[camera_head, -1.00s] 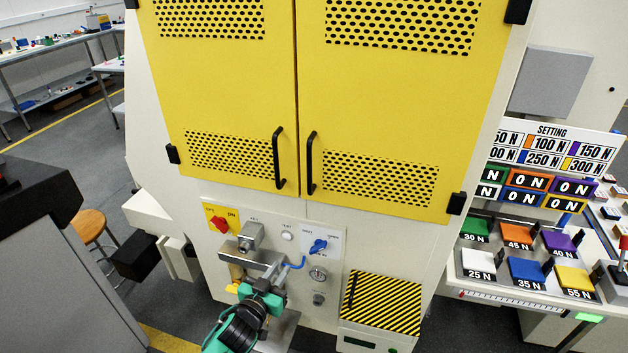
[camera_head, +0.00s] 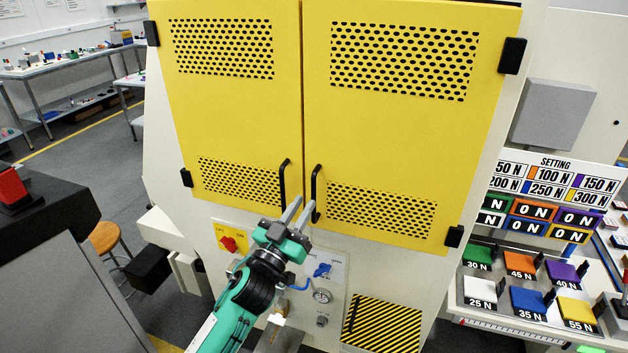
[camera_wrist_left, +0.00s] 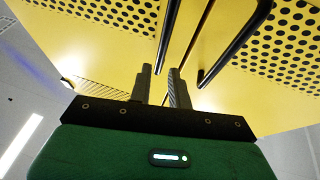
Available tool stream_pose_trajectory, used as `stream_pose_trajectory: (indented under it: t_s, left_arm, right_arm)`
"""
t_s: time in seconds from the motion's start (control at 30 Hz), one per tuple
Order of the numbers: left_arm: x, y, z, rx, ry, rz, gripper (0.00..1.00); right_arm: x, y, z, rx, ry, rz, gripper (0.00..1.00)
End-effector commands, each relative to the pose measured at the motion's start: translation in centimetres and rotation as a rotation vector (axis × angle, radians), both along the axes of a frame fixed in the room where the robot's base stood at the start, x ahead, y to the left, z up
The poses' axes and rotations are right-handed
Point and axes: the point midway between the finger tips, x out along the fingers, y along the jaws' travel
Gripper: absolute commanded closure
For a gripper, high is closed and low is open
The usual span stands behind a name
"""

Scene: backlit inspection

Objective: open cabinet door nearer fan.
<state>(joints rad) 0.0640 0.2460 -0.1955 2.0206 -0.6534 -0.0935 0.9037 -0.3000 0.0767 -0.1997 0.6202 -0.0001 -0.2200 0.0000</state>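A yellow cabinet has a left door (camera_head: 230,105) and a right door (camera_head: 405,120), both shut, with perforated panels. The left door's black bar handle (camera_head: 283,182) and the right door's black handle (camera_head: 316,190) stand beside the middle seam. The handles also show in the left wrist view, left (camera_wrist_left: 169,35) and right (camera_wrist_left: 238,44). My left gripper (camera_head: 302,210) is open and empty, pointing up near the lower ends of the handles. In the left wrist view its fingers (camera_wrist_left: 160,85) are apart; I cannot tell whether they touch a handle. My right gripper and a fan are not in view.
At the right a table holds colored weight blocks (camera_head: 527,300) under a setting sign (camera_head: 560,175). A stool (camera_head: 105,237) stands left.

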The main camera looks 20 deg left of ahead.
Motion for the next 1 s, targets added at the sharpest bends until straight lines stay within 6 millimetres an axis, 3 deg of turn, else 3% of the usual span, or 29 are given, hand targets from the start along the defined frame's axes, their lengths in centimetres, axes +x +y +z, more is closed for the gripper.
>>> stream_pose_trajectory:
  t_s: [0.03, 0.2, 0.4, 0.73, 0.87, 1.0]
  left_arm:
    - [0.9, -0.3, 0.9, 0.000, -0.002, 0.000, 0.81]
    - [3.5, -0.9, 1.8, -0.001, -0.001, -0.001, 0.81]
    - [5.1, -1.2, 2.3, -0.001, 0.000, 0.000, 0.81]
    - [5.5, -1.3, 2.3, -0.001, 0.000, 0.000, 0.81]
    - [5.5, -1.3, 2.3, -0.001, 0.000, 0.000, 1.00]
    - [5.5, -1.3, 2.3, -0.001, 0.000, 0.000, 1.00]
  right_arm:
    - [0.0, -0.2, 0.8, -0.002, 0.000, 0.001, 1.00]
    - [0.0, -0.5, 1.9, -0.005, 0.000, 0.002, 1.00]
    - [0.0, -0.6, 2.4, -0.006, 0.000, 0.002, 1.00]
    - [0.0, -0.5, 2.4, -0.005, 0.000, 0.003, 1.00]
    - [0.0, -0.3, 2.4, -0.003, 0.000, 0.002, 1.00]
    - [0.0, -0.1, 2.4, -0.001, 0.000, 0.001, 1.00]
